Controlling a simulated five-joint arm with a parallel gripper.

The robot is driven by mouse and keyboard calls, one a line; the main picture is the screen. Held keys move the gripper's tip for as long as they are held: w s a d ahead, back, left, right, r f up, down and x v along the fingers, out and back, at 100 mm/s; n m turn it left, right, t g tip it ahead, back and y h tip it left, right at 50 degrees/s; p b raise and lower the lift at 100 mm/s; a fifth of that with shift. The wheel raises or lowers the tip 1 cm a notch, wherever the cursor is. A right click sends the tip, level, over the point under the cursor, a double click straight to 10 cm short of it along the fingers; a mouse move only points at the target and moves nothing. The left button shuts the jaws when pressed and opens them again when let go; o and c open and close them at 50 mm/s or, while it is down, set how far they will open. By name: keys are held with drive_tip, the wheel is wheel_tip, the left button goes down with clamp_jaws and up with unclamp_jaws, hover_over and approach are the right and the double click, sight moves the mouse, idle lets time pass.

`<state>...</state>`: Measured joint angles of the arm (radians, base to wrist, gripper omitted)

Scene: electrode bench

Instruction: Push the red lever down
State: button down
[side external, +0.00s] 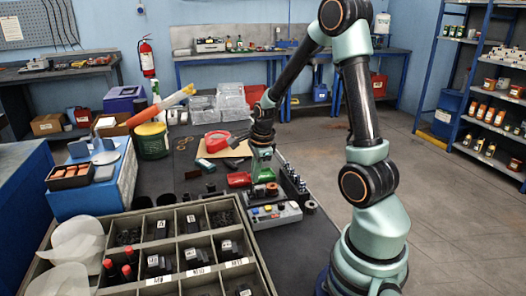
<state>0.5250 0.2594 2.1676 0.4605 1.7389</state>
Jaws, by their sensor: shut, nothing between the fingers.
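The red lever (160,104) looks orange-red with a paler far end. The fingertips are small and partly lost against the dark bench.
A green tub (153,142) stands below the lever. A compartment tray (245,232) fills the front, with a button box (275,216) beside it. Clear plastic boxes (231,96) stand behind.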

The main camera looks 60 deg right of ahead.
drive_tip(key=shift+w+d, duration=0.1)
drive_tip(key=shift+w+d+r+g+y, duration=0.2)
drive_tip(key=shift+w+d+g+y, duration=0.6)
drive_tip(key=shift+g, duration=0.5)
drive_tip(key=w+d, duration=0.1)
drive_tip(key=w+d+f, duration=0.1)
drive_tip(key=w+d, duration=0.1)
drive_tip(key=w+d+f, duration=0.1)
drive_tip(key=shift+w+d+f, duration=0.15)
drive_tip(key=shift+w+d, duration=0.15)
drive_tip(key=shift+d, duration=0.05)
drive_tip(key=shift+w+d+f, duration=0.5)
drive_tip(key=shift+f, duration=0.2)
